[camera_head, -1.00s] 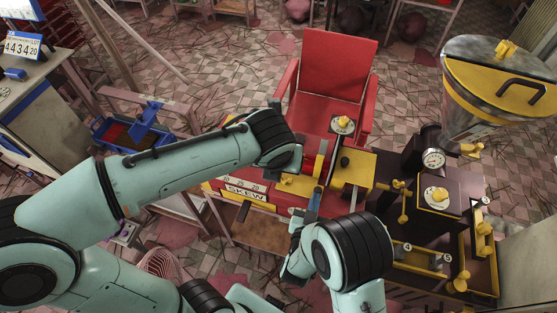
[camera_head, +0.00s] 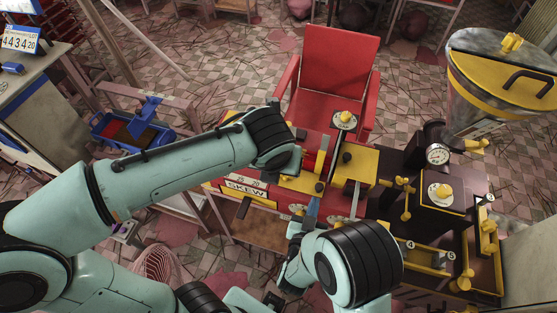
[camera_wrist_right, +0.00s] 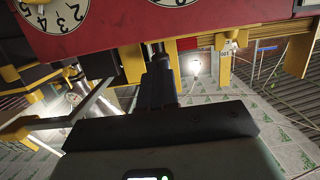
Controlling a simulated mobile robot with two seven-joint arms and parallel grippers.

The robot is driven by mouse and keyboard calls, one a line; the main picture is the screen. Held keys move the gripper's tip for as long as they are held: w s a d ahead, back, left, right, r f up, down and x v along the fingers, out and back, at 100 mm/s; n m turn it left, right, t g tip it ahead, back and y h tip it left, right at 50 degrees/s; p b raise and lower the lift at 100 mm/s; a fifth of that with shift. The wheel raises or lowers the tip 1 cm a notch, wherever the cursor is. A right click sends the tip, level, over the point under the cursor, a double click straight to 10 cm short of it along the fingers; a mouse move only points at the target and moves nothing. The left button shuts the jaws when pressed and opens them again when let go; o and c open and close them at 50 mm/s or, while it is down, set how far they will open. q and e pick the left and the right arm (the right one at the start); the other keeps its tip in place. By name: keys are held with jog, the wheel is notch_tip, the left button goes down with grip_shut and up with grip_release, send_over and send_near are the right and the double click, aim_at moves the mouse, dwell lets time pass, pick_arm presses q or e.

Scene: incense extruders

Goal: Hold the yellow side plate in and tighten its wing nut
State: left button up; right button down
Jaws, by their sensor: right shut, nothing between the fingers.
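The red machine with the "SKEW" label (camera_head: 243,191) stands in the middle of the head view. A yellow plate (camera_head: 355,167) is on its right part, and a smaller yellow part (camera_head: 299,184) lies left of it. A small yellow knob (camera_head: 319,187), possibly the wing nut, sits between them. My right gripper (camera_head: 314,203) is shut and empty just below this knob; I cannot tell whether it touches. Its dark fingers (camera_wrist_right: 158,82) point toward the red panel (camera_wrist_right: 150,25) in the right wrist view. My left gripper (camera_head: 287,165) is over the machine, its fingers hidden by its wrist.
A red chair (camera_head: 337,62) stands behind the machine. A dark extruder with yellow knobs and a gauge (camera_head: 437,155) crowds the right, beside a metal drum with a yellow band (camera_head: 505,80). A blue tray (camera_head: 130,132) is at the left. Tiled floor is open behind.

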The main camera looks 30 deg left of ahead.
pick_arm(q)
jog(key=f+b, duration=0.1)
jog(key=f, duration=0.1)
jog(key=shift+s+f+b, duration=0.35)
jog(key=shift+f+b, duration=0.05)
pick_arm(e)
jog(key=v, duration=0.3)
jog(key=shift+s+d+f, duration=0.1)
jog(key=shift+s+f, duration=0.15)
jog(key=shift+f, duration=0.05)
jog(key=shift+r, duration=0.1)
pick_arm(q)
jog(key=r+p, duration=0.1)
jog(key=w+r+p, duration=0.1)
jog(key=r, duration=0.1)
jog(key=r+p, duration=0.1)
jog(key=r, duration=0.1)
jog(key=shift+w, duration=0.25)
pick_arm(e)
notch_tip(320, 180, up, 20)
pick_arm(q)
jog(key=shift+s+f, duration=0.1)
jog(key=shift+s, duration=0.05)
pick_arm(e)
jog(key=shift+s, duration=0.1)
